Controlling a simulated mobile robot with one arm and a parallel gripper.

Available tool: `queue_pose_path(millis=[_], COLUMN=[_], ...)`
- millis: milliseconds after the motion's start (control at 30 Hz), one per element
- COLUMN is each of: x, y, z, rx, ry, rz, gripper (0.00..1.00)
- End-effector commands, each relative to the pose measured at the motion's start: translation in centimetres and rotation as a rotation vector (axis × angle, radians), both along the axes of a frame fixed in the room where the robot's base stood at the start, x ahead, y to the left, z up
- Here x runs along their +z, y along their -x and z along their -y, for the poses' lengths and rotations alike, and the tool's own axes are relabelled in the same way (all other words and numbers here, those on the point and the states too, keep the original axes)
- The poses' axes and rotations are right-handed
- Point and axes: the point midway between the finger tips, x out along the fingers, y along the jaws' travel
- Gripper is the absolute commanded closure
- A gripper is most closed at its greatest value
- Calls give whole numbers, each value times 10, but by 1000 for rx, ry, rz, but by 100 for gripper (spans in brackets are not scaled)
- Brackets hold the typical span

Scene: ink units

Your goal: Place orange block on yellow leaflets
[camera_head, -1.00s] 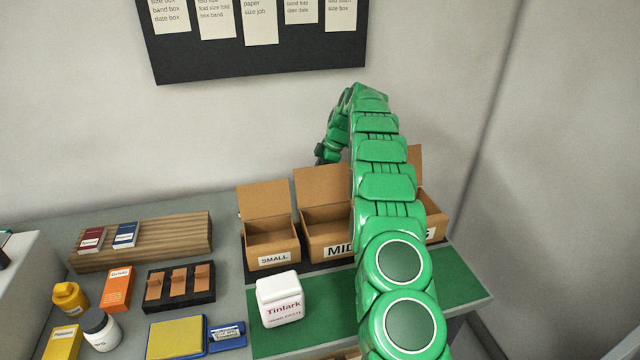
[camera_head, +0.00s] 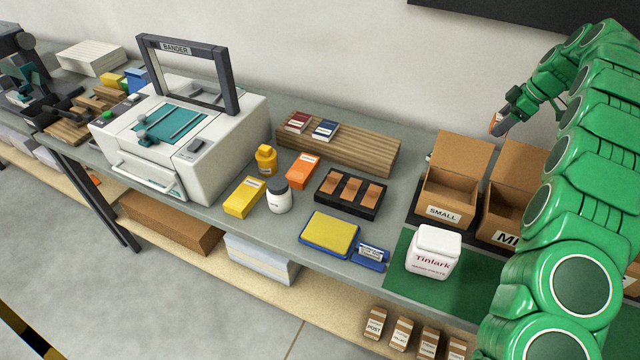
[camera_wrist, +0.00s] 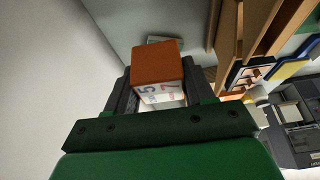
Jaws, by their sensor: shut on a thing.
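My gripper (camera_head: 503,122) is raised behind the open cardboard boxes at the right of the head view. It is shut on the orange block (camera_wrist: 157,66), which has an orange-brown face and a white face with printed figures. The block shows between the fingers in the wrist view, and only a small bit of it shows in the head view. A small yellow stack (camera_head: 113,79), possibly the yellow leaflets, lies at the far left beside green and blue ones; it is too small to be sure.
The white bander machine (camera_head: 182,139) with its dark upright frame stands between that stack and the boxes. A yellow pad (camera_head: 329,232), yellow carton (camera_head: 244,197), orange carton (camera_head: 302,171), black tray (camera_head: 331,201) and white tub (camera_head: 434,250) crowd the bench. Wall space above is clear.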

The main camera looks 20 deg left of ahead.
Motion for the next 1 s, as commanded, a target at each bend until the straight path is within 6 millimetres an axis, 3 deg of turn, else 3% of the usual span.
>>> queue_pose_path(millis=[33, 233, 567, 867, 1000], x=[7, 23, 33, 33, 32], y=[5, 28, 81, 153, 195], z=[-18, -81, -190, -289, -329], rx=[18, 83, 215, 354, 421], ry=[-1, -1, -1, 0, -1], rz=[2, 3, 1, 3, 0], gripper=[77, 77, 77, 77, 77])
